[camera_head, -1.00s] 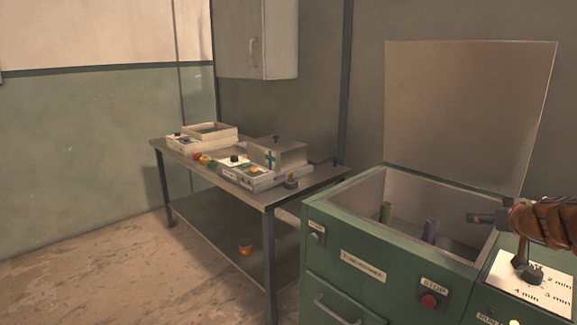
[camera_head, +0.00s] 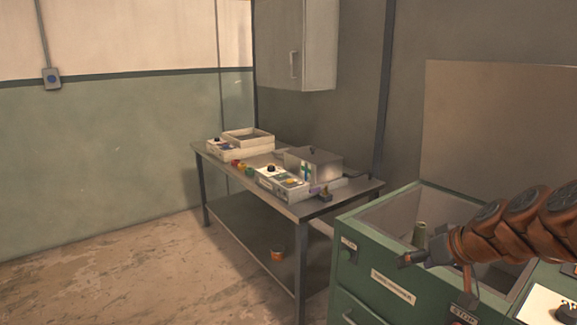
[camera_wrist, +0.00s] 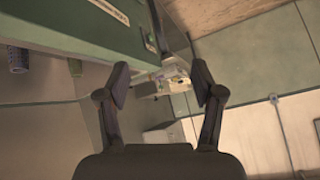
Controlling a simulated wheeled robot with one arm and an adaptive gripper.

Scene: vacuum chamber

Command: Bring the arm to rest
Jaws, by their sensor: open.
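My gripper (camera_head: 405,258) is at the end of my orange-brown arm, reaching in from the right in the head view. It appears over the front part of the open green chamber (camera_head: 362,272). In the wrist view my gripper (camera_wrist: 162,76) has its two fingers well apart, with nothing between them. My arm hides part of the chamber's inside and front.
The chamber's lid (camera_head: 490,130) stands raised behind it. To the left is a metal table (camera_head: 300,207) with devices and small coloured items on top. An orange-and-dark container (camera_head: 277,253) is on its lower shelf. A cabinet (camera_head: 310,50) hangs above. Floor at left is clear.

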